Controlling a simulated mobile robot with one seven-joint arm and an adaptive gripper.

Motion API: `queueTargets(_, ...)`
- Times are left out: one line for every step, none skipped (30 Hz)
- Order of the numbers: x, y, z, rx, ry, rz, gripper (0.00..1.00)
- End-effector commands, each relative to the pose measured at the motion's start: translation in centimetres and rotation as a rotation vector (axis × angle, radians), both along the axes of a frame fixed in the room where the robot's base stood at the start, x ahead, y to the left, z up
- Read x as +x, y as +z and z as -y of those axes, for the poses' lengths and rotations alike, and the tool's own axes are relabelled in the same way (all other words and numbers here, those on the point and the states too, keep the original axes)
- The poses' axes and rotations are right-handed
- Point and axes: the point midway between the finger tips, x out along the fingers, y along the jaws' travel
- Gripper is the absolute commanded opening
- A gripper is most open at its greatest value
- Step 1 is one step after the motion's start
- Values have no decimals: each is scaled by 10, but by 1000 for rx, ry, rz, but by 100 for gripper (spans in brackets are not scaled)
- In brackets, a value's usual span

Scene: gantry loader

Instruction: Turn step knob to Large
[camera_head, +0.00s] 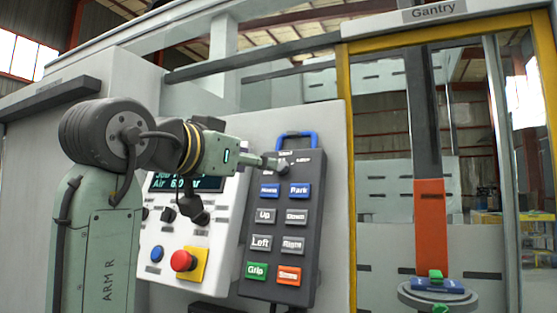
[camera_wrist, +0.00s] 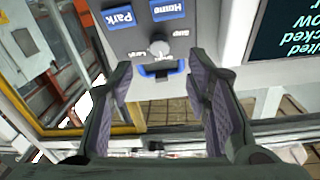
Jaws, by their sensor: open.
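The step knob (camera_wrist: 160,48) is a small round grey knob near the top of the dark pendant (camera_wrist: 125,40). The wrist view shows it upside down, with small labels around it; its pointer direction is unclear. In the head view the knob (camera_head: 283,169) sits at the pendant's top, partly hidden by my gripper (camera_head: 272,163). In the wrist view my gripper (camera_wrist: 160,67) is open and empty. Its two fingers stand apart, either side of the blue handle (camera_wrist: 160,70), with the knob just beyond. I cannot tell whether the fingers touch anything.
Below the knob are several pendant buttons, including Park (camera_head: 299,190), green Grip (camera_head: 256,271) and an orange one (camera_head: 289,276). To the left, the white panel holds a red emergency button (camera_head: 183,261). A yellow gantry frame (camera_head: 350,200) stands to the right.

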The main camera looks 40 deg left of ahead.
Motion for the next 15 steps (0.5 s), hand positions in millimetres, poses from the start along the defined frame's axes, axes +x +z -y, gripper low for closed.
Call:
queueTargets(11,3,-2,-1,-2,-2,44)
queueTargets(17,3,-3,-2,-2,-2,44)
queueTargets(24,3,-4,-1,-1,-2,44)
queueTargets(30,3,-5,-1,-1,-1,44)
queueTargets(35,3,-6,-1,0,-1,44)
queueTargets(42,3,-7,-1,0,-1,44)
queueTargets(47,3,-8,-1,0,-1,44)
queueTargets(52,2,-9,-1,0,-1,44)
queueTargets(57,3,-10,-1,0,0,44)
queueTargets(61,2,-11,-1,0,0,44)
queueTargets(64,2,-11,-1,0,0,44)
queueTargets(67,2,-12,0,0,1,44)
queueTargets(69,2,-12,0,0,2,44)
queueTargets(71,2,-12,0,0,2,44)
queueTargets(73,1,-12,0,0,2,44)
